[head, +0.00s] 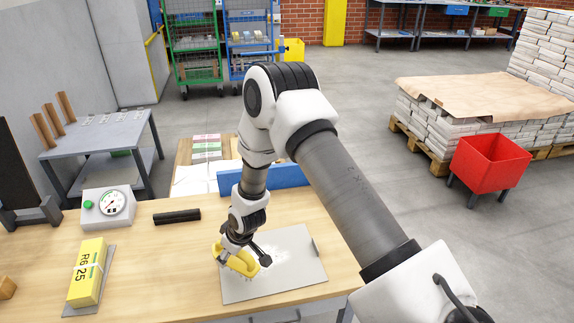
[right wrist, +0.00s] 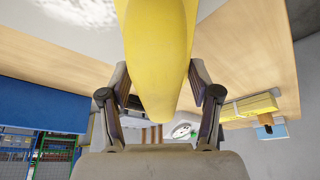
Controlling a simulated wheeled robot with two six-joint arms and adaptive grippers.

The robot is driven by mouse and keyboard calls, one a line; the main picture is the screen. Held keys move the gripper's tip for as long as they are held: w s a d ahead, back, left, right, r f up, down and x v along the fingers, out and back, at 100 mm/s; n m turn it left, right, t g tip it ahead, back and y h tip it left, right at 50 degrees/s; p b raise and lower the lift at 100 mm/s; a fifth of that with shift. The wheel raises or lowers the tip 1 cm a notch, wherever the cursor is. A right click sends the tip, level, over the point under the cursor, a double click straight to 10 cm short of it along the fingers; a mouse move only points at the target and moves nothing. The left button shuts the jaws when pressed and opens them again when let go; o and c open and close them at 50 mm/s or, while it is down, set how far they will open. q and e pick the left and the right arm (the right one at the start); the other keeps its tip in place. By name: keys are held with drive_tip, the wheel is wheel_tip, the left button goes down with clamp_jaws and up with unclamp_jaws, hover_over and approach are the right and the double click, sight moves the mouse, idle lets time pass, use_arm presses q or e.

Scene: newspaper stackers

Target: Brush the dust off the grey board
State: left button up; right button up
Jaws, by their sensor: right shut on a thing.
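The grey board (head: 300,274) lies flat on the wooden table, with a patch of white dust (head: 277,252) around its middle. A yellow brush (head: 243,265) is over the left part of the board. My right gripper (head: 240,250) is shut on the brush. In the right wrist view, the brush's yellow handle (right wrist: 158,55) sits between both fingers (right wrist: 158,98), with part of the board (right wrist: 30,55) and dust (right wrist: 85,10) at the upper left. Whether the bristles touch the board cannot be told. My left gripper is in neither view.
The wooden table (head: 165,265) holds a dial gauge box (head: 108,207), a black bar (head: 177,216) and a yellow block (head: 87,272) marked R6 25 at the left. A blue panel (head: 290,176) stands behind the board. A red bin (head: 490,162) stands on the floor to the right.

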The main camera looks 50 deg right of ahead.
drive_tip(key=r+p, duration=0.1)
drive_tip(key=r, duration=0.1)
drive_tip(key=shift+w+a+r+p, duration=0.15)
drive_tip(key=shift+a+r+p, duration=0.05)
drive_tip(key=shift+r+p, duration=0.2)
drive_tip(key=shift+d+r+p, duration=0.1)
drive_tip(key=shift+r+p, duration=0.4)
drive_tip(key=shift+r, duration=0.15)
